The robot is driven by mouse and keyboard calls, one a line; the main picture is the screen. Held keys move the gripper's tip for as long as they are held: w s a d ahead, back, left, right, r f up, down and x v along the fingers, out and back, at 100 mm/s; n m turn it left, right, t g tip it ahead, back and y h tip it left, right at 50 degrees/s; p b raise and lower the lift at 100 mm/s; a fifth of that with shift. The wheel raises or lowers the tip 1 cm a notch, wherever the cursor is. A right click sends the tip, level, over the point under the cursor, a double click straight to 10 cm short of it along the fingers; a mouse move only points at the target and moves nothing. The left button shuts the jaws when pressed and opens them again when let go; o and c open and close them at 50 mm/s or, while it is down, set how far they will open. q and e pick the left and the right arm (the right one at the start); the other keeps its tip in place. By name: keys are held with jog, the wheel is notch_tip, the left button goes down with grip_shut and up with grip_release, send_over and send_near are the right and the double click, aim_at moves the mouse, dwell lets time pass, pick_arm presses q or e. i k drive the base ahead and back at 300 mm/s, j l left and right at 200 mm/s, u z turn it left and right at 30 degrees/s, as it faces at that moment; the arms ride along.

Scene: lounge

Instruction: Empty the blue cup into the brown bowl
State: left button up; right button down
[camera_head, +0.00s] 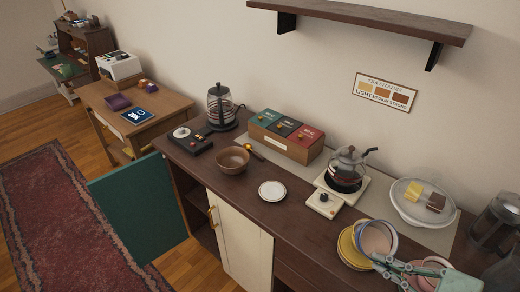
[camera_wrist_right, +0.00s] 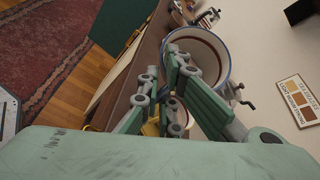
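The brown bowl (camera_head: 232,161) stands upright near the counter's front edge, left of a small white plate. A cup with a blue rim and pale inside (camera_head: 377,237) is at the lower right, overlapping yellow dishware; the wrist view shows its opening (camera_wrist_right: 208,57). My right gripper (camera_head: 388,265) is at the cup's near side. In the wrist view its green fingers (camera_wrist_right: 160,82) are at the cup's rim, one overlapping the opening and others outside. Whether they press on the wall is unclear. The cup's contents are not visible. My left gripper is out of view.
Yellow dishware (camera_head: 347,248) is beside the cup, with a pink-rimmed item (camera_head: 436,264) to its right. A white plate (camera_head: 272,191), glass kettle (camera_head: 346,168), tea box (camera_head: 287,136) and domed dish (camera_head: 411,212) stand on the counter. A shelf (camera_head: 365,21) hangs above.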

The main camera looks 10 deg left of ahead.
aim_at(232, 160)
jog(key=i+j+z, duration=0.15)
jog(key=j, duration=0.4)
jog(key=i+j+z, duration=0.15)
jog(key=j, duration=0.4)
jog(key=j+z, duration=0.15)
jog(key=j, duration=0.85)
jog(key=i+j, duration=0.15)
jog(key=j, duration=0.7)
jog(key=i, duration=0.05)
